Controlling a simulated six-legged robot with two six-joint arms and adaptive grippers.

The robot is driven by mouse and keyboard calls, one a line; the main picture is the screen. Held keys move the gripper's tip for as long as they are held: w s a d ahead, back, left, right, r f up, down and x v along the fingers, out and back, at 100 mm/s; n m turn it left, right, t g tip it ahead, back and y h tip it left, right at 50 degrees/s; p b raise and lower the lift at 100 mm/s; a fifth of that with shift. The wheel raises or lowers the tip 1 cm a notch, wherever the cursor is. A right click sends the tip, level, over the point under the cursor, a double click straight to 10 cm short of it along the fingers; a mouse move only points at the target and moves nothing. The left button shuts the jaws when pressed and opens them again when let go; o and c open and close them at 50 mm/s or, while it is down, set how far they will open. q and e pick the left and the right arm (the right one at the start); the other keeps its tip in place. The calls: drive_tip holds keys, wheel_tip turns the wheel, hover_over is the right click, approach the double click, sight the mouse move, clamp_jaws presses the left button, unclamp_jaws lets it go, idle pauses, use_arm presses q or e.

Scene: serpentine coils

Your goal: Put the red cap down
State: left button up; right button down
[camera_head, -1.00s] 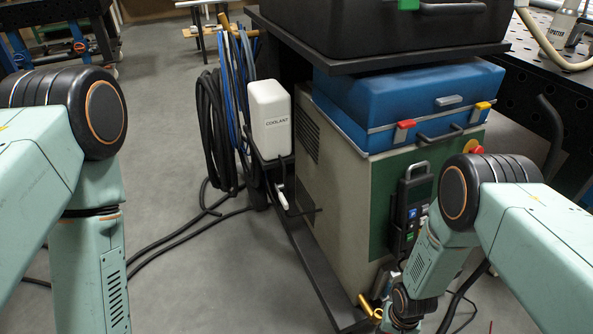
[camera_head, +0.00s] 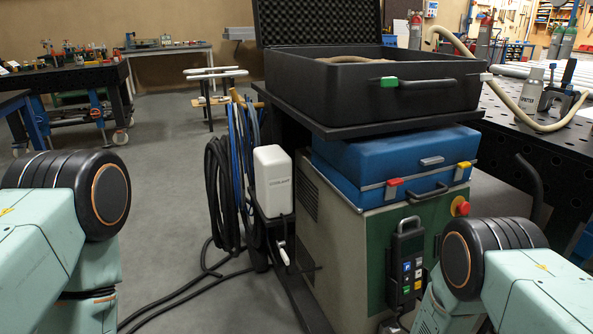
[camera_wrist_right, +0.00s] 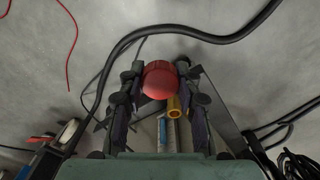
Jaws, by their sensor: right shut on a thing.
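The red cap (camera_wrist_right: 160,82) is round and shows between the fingers of my right gripper (camera_wrist_right: 160,74) in the right wrist view. My right gripper is shut on it, above the grey floor. A yellow ring-ended tube (camera_wrist_right: 174,106) is just below and right of the cap in that view; I cannot tell whether they touch.
A blue case (camera_head: 395,165) sits on the machine, under a shelf with an open black case (camera_head: 370,95). A white coolant bottle (camera_head: 272,181) and hanging cables (camera_head: 222,195) are at its left. A black cable (camera_wrist_right: 215,38) crosses the floor. Open floor (camera_head: 165,190) lies left.

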drive_tip(key=w+a+r+n+p, duration=0.1)
drive_tip(key=w+r, duration=0.2)
drive_tip(key=r, duration=0.8)
drive_tip(key=w+a+r+n+p, duration=0.15)
drive_tip(key=w+r, duration=0.25)
drive_tip(key=r, duration=0.6)
drive_tip(key=s+a+r, duration=0.1)
drive_tip(key=s+r, duration=0.1)
drive_tip(key=r, duration=0.8)
drive_tip(key=s+a+r, duration=0.1)
drive_tip(key=s+r, duration=0.1)
drive_tip(key=r, duration=0.8)
drive_tip(key=shift+a+p, duration=0.35)
drive_tip(key=shift+p, duration=0.05)
drive_tip(key=shift+w+n, duration=0.1)
drive_tip(key=shift+n, duration=0.15)
